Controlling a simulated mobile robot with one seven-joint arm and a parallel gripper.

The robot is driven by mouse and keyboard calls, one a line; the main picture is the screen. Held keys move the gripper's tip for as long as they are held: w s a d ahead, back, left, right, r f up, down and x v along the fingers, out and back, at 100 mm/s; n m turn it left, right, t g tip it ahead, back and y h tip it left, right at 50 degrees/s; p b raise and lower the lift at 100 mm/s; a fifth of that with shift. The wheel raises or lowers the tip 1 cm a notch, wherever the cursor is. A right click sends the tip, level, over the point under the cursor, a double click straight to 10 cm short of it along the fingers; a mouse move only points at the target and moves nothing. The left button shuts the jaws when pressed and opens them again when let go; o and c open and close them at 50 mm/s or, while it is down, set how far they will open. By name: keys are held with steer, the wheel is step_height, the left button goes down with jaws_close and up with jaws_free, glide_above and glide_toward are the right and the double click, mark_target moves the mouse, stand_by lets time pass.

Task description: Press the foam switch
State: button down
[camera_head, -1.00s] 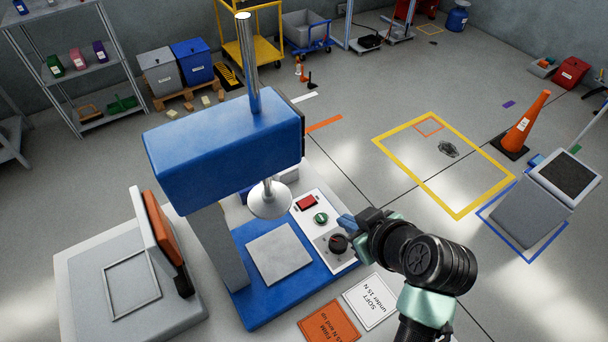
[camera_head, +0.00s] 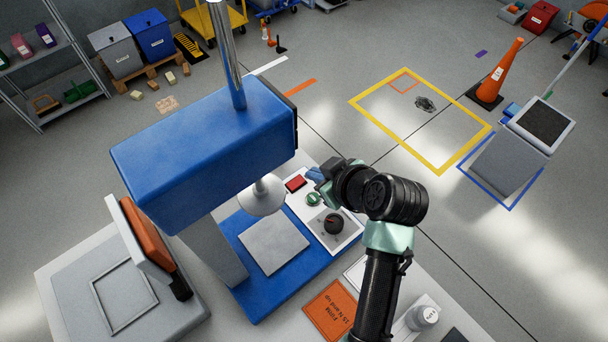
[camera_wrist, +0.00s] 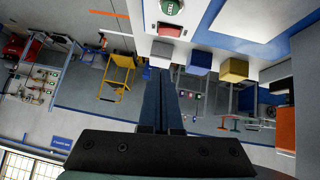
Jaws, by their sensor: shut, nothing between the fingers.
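The blue press machine (camera_head: 200,150) carries a white control panel (camera_head: 346,236). On the panel are a red switch (camera_head: 296,183), a green button (camera_head: 313,199) and a black dial (camera_head: 333,224). No label shows which one is the foam switch. My gripper (camera_head: 315,174) is shut and empty, just right of the red switch at the panel's far end. In the wrist view, the shut blue fingers (camera_wrist: 160,75) point toward the red switch (camera_wrist: 169,29), with the green button (camera_wrist: 171,7) beyond it. Contact cannot be made out.
A white round press head (camera_head: 262,197) hangs over a grey plate (camera_head: 273,244). In the wrist view, grey (camera_wrist: 160,52), blue (camera_wrist: 200,61) and yellow (camera_wrist: 234,69) blocks sit near the fingers. An orange card (camera_head: 329,309) lies at the front.

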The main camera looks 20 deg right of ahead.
glide_above(293, 179)
steer(key=s+d, duration=0.1)
steer(key=s, duration=0.1)
steer(key=f, duration=0.5)
steer(key=shift+s+d+f, duration=0.15)
steer(key=shift+d, duration=0.05)
steer(key=shift+d+f+p, duration=0.25)
steer(key=shift+f+p, duration=0.1)
steer(key=shift+f, duration=1.5)
steer(key=shift+f, duration=0.1)
steer(key=shift+d+f+b, duration=0.15)
steer(key=shift+f+b, duration=0.15)
steer(key=shift+b, duration=0.2)
steer(key=shift+r, duration=0.1)
steer(key=shift+s, duration=0.1)
steer(key=shift+s+a+r+p, duration=0.2)
steer(key=shift+a+p, duration=0.4)
steer(key=shift+a, duration=0.15)
